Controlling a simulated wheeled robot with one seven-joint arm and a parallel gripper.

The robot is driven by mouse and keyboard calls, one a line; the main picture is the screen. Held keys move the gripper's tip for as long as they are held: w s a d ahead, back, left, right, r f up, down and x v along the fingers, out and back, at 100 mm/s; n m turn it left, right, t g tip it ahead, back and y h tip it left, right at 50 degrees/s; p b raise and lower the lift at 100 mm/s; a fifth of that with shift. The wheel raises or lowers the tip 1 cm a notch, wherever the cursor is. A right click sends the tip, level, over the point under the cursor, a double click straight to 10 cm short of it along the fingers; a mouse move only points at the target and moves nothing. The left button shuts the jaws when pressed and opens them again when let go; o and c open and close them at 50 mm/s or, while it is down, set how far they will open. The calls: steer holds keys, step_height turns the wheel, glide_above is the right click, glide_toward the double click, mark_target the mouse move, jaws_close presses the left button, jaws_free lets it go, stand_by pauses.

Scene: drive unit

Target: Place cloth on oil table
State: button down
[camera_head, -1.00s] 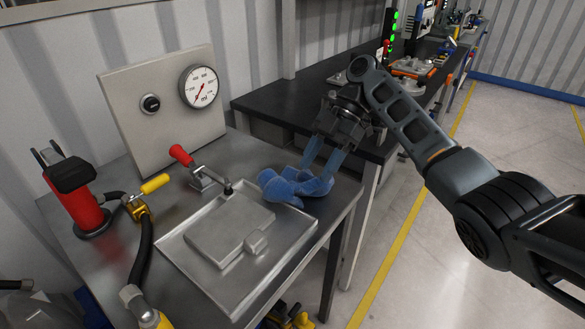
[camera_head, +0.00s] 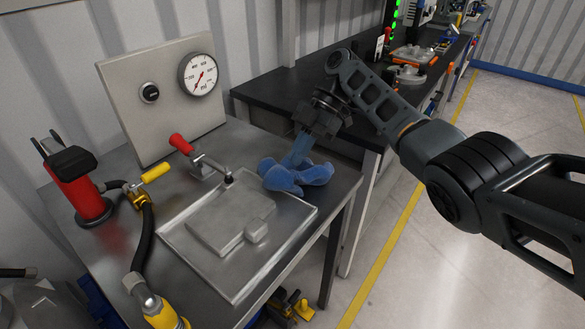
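The blue cloth (camera_head: 293,177) is a crumpled heap at the back right of the metal oil table (camera_head: 335,192), just beyond the corner of the raised tray. It appears to lie on the table top. My gripper (camera_head: 293,163) comes down over the cloth from above and behind, with its bluish fingers reaching the top of the heap. The fingers now overlap in this view, and their tips merge with the cloth, so the gap between them and any hold on the cloth are hidden.
The tray (camera_head: 185,262) with a flat raised block fills the table's front middle. A red-handled lever (camera_head: 181,143), a gauge panel (camera_head: 165,100), a red pump (camera_head: 78,190) and a hose (camera_head: 145,240) stand left. A black workbench (camera_head: 265,90) adjoins behind. The floor at right is clear.

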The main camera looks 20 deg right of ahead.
steer(key=shift+f, duration=0.15)
step_height(320, 180, down, 6)
steer(key=b, duration=0.6)
step_height(320, 180, up, 10)
steer(key=p, duration=0.5)
steer(key=shift+f, duration=0.2)
